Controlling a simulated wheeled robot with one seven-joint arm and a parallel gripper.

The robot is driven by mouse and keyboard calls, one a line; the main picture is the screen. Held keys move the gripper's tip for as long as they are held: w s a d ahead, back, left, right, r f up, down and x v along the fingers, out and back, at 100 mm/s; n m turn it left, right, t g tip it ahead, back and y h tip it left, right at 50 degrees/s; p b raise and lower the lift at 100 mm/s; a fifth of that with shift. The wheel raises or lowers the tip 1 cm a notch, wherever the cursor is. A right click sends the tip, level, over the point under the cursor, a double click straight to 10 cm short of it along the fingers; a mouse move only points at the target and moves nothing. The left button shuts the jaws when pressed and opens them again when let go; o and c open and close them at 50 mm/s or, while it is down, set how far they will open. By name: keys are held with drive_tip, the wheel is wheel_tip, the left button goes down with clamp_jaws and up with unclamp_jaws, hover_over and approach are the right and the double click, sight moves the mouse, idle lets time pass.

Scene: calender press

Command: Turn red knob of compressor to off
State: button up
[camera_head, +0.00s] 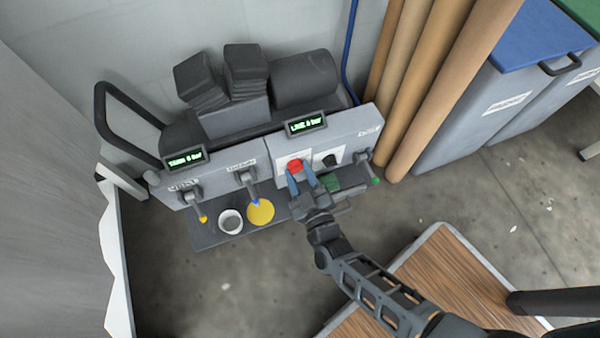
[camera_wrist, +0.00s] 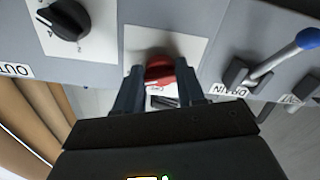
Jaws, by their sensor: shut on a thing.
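The compressor (camera_head: 340,130) stands against the wall, with a grey front panel. Its red knob (camera_head: 295,166) sits on a white plate on that panel. My gripper (camera_head: 302,176) reaches the knob from the front, one finger on each side, and is shut on it. In the wrist view the red knob (camera_wrist: 160,70) shows between the two dark fingertips. The lower part of the knob and its label are partly hidden by the gripper, so I cannot read its setting.
A black knob (camera_head: 329,160) is right of the red one. A lever with a blue tip (camera_head: 254,201) is to the left. A yellow disc (camera_head: 260,212) and a white cup (camera_head: 230,221) are on the lower shelf. Cardboard tubes (camera_head: 440,85) stand at the right. A wooden-topped surface (camera_head: 450,275) is in front.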

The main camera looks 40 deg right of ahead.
drive_tip(key=shift+c, duration=0.5)
drive_tip(key=shift+n, duration=0.3)
drive_tip(key=shift+d+r+n, duration=0.1)
drive_tip(key=shift+n, duration=6.5)
drive_tip(key=o, duration=1)
drive_tip(key=shift+r, duration=0.1)
